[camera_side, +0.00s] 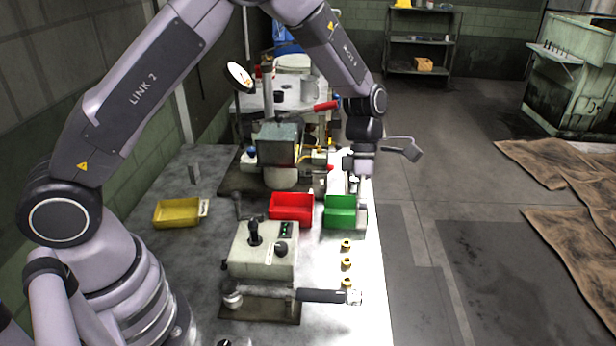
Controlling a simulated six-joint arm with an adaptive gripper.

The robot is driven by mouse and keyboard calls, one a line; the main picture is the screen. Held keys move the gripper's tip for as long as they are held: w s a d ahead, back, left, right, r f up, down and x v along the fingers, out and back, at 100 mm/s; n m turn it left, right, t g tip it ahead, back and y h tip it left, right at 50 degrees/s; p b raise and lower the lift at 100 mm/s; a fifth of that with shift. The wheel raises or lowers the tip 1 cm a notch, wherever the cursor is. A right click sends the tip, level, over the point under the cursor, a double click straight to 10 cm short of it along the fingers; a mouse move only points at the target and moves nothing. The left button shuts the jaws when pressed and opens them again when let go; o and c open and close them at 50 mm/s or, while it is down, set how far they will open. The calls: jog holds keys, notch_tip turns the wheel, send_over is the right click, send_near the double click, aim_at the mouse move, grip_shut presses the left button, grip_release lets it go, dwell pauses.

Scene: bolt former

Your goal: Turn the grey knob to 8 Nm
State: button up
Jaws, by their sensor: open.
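A round grey knob (232,298) sits at the left end of a torque-wrench-like tool on a dark plate, at the front of the bench. The scale or number on it is too small to read. The tool's black handle (320,296) points right. My gripper (355,188) is at the back right of the bench, pointing down behind the green bin. It is open and well apart from the knob. Its fingertips are small and partly hard to make out against the bright bench.
A pale control box (262,262) with a black joystick (254,232) stands just behind the tool. Yellow (176,214), red (291,207) and green (340,212) bins stand behind it. Brass parts (346,264) line the right edge. A machine (279,145) stands at the back.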

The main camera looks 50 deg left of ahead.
aim_at(358, 291)
jog(key=shift+n, duration=0.3)
jog(key=x, duration=1.5)
jog(key=shift+w, duration=0.15)
